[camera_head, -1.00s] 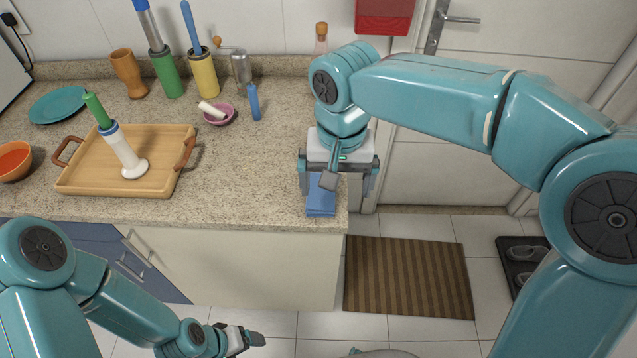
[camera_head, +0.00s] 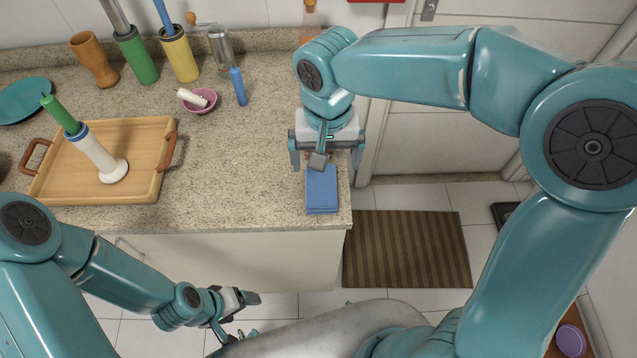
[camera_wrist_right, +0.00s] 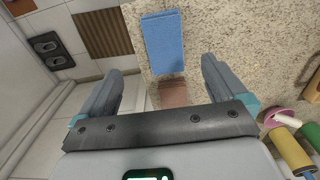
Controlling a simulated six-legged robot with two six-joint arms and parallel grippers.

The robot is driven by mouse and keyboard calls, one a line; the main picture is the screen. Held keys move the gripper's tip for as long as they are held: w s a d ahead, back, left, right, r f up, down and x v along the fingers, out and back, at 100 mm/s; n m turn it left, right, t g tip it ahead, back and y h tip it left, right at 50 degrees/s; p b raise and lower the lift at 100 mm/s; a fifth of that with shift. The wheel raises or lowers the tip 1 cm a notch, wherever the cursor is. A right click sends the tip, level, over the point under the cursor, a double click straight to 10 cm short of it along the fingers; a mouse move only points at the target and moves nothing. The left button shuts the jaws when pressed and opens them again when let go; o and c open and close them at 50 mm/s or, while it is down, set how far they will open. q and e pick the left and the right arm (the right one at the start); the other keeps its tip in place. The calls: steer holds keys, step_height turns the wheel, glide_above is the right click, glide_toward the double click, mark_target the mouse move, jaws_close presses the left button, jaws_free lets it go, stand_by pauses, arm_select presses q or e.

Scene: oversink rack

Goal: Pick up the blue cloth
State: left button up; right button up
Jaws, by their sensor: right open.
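The blue cloth (camera_head: 321,190) lies folded flat on the speckled counter near its front right corner. It also shows at the top of the right wrist view (camera_wrist_right: 164,42). My right gripper (camera_head: 325,160) is open and empty over the counter, at the cloth's back end; its jaws stand apart on either side of the cloth's line in the wrist view (camera_wrist_right: 160,72). The height gap is hard to judge. My left gripper (camera_head: 242,318) is low in front of the counter, empty, with its fingers apart.
A wooden tray (camera_head: 60,190) with a white and green holder stands at the left. Cups, a grinder (camera_head: 221,52), a pink bowl (camera_head: 200,108) and a blue bottle (camera_head: 238,86) stand towards the back. A bottle (camera_head: 308,20) is behind my right gripper. A striped mat (camera_head: 407,250) lies on the floor.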

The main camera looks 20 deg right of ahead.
glide_above(321, 186)
steer(key=f, duration=0.5)
steer(key=shift+s+d, duration=0.35)
steer(key=shift+s, duration=0.05)
steer(key=shift+s+a+f, duration=0.1)
steer(key=shift+s, duration=0.1)
steer(key=shift+a+f, duration=0.1)
steer(key=shift+f, duration=0.2)
steer(key=f, duration=0.1)
steer(key=w+f, duration=0.1)
steer(key=f+p, duration=0.1)
steer(key=f, duration=0.1)
steer(key=shift+w, duration=0.35)
steer(key=shift+a+f, duration=0.15)
steer(key=shift+f, duration=0.2)
steer(key=shift+s, duration=0.25)
steer(key=shift+w+f, duration=0.1)
steer(key=shift+w, duration=0.1)
steer(key=c, duration=1.1)
steer(key=shift+s, duration=0.15)
